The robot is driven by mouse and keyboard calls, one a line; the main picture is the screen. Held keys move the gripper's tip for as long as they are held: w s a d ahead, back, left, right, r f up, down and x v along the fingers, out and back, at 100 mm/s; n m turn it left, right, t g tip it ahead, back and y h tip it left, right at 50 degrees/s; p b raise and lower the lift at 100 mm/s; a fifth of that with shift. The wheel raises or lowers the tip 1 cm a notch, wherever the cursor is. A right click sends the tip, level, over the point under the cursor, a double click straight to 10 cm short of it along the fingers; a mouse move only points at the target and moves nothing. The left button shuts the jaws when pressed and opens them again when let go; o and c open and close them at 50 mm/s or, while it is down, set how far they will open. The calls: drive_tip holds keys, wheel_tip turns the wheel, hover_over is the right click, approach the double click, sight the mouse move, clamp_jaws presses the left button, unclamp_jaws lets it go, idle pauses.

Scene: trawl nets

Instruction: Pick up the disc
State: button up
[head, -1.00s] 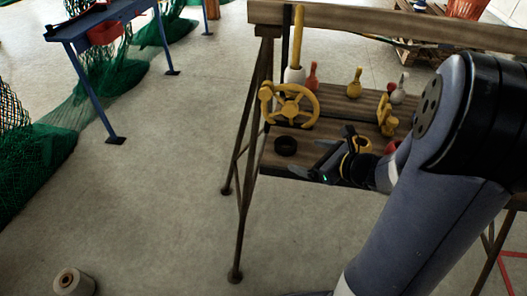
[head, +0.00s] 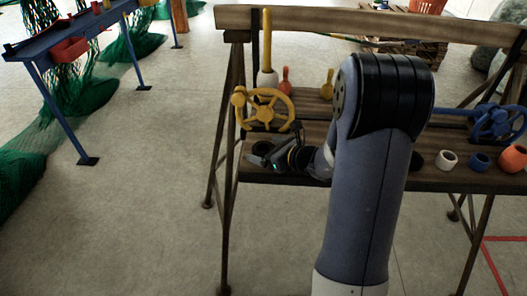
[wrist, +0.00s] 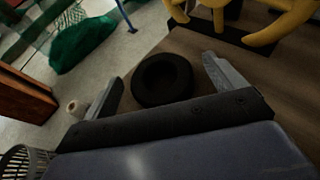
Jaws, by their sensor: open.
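The black disc (wrist: 162,79) lies flat on the wooden bench and looks like a thick ring with a dark recessed middle. In the wrist view it sits between the two spread fingers of my gripper (wrist: 163,84), with a gap visible on both sides. In the head view the disc (head: 262,147) is partly hidden behind my gripper (head: 268,158), which is at the bench's front left edge. My gripper is open and holds nothing. Whether the fingers are level with the disc is hard to tell.
A yellow handwheel (head: 264,108) stands just behind the disc; its yellow parts also show in the wrist view (wrist: 280,22). A blue valve wheel (head: 497,122), a white cup (head: 446,160), a blue cup (head: 479,162) and an orange pot (head: 513,158) are at the bench's right.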

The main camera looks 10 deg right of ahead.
drive_tip(key=shift+w+a+f, duration=0.2)
drive_tip(key=shift+w+a, duration=0.1)
drive_tip(key=shift+w, duration=0.1)
drive_tip(key=c, duration=1.1)
drive_tip(key=shift+r, duration=0.1)
wheel_tip(320, 180, up, 10)
drive_tip(key=p, duration=0.2)
drive_tip(key=shift+p, duration=0.3)
